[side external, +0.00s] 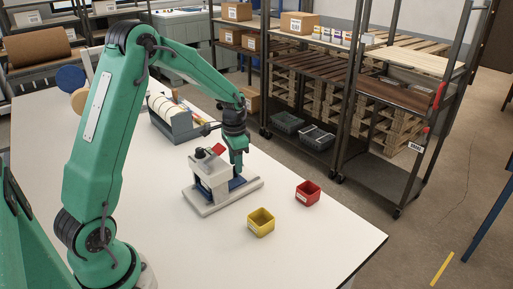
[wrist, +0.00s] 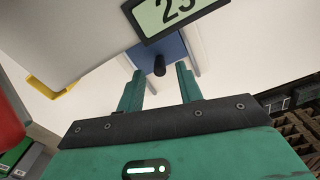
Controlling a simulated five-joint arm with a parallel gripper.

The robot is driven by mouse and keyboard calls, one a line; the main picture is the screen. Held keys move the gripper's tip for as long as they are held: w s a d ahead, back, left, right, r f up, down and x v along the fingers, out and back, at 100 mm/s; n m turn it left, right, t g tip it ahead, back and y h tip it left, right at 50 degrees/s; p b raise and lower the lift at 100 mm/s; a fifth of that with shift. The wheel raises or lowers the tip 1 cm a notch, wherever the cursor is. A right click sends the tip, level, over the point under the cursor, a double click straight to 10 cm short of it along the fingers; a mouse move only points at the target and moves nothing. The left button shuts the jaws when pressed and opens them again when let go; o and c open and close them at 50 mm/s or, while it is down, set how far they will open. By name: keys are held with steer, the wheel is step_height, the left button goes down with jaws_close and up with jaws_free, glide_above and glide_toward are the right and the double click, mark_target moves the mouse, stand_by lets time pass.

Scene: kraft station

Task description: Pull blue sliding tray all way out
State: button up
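The blue sliding tray (wrist: 172,47) shows its front face in the wrist view, with a dark round knob (wrist: 160,62) sticking out of it. In the side view a strip of the blue tray (side external: 236,184) shows low in the pale grey housing (side external: 211,176); how far out it stands is hard to tell. My gripper (wrist: 160,74) is open, with its two green fingers apart and the knob in line with the gap between them. I cannot tell whether the knob is between the fingertips or just beyond. In the side view my gripper (side external: 238,165) points down beside the housing.
A yellow bin (side external: 261,223) and a red bin (side external: 307,194) stand on the white table near the housing. A grey rack (side external: 178,125) stands behind. The table's front right is clear.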

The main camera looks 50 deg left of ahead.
steer(key=shift+f, duration=1.2)
jaws_close()
steer(key=shift+w, duration=5.35)
jaws_free()
steer(key=shift+s, duration=0.1)
